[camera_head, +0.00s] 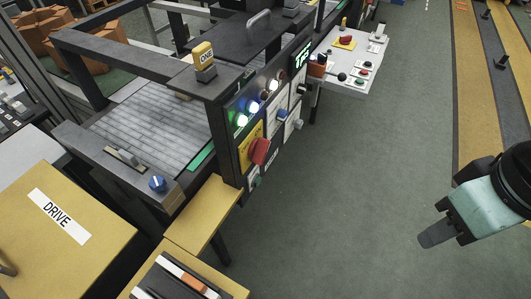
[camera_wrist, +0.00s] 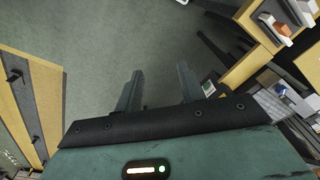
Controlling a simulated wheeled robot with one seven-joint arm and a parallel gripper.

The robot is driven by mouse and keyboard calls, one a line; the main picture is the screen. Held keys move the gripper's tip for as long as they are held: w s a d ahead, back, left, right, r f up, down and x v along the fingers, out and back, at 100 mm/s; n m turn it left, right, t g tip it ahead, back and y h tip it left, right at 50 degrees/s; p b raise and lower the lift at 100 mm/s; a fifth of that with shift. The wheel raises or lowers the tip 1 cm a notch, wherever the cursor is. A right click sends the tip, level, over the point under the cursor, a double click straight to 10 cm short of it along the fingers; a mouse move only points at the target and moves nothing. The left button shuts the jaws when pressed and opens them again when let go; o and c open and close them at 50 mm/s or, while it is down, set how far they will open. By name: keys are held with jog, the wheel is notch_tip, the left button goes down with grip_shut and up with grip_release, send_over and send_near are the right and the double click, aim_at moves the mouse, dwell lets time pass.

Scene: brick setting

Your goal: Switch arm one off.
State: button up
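A yellow cap marked "ONE" (camera_head: 203,52) sits on a small grey base on top of the machine's dark frame, left of centre in the head view. Whether it is a switch, and which way it is set, I cannot tell. My gripper (camera_head: 434,238) hangs over the floor at the right of the head view, well apart from the machine. In the wrist view my gripper (camera_wrist: 160,79) has its two fingers spread with only floor between them, so it is open and empty.
The machine's front panel carries lit lamps (camera_head: 242,120), a red mushroom button (camera_head: 259,151) and small knobs. A blue knob (camera_head: 157,184) is on the lower frame. A yellow cabinet marked "DRIVE" (camera_head: 35,245) stands lower left. A white control table (camera_head: 357,85) is behind. The green floor (camera_head: 350,190) is clear.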

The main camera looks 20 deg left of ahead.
jog(key=w+a+f+t+y+b, duration=0.2)
jog(key=w+a+f+b, duration=0.15)
jog(key=w+f, duration=0.55)
jog(key=y+b, duration=1.1)
jog(key=y, duration=0.4)
send_near(260, 151)
jog(key=w+a+g+p, duration=0.1)
jog(key=w+a+p, duration=0.1)
jog(key=a, duration=0.5)
jog(key=shift+a+f, duration=0.15)
jog(key=shift+a, duration=0.1)
grip_shut()
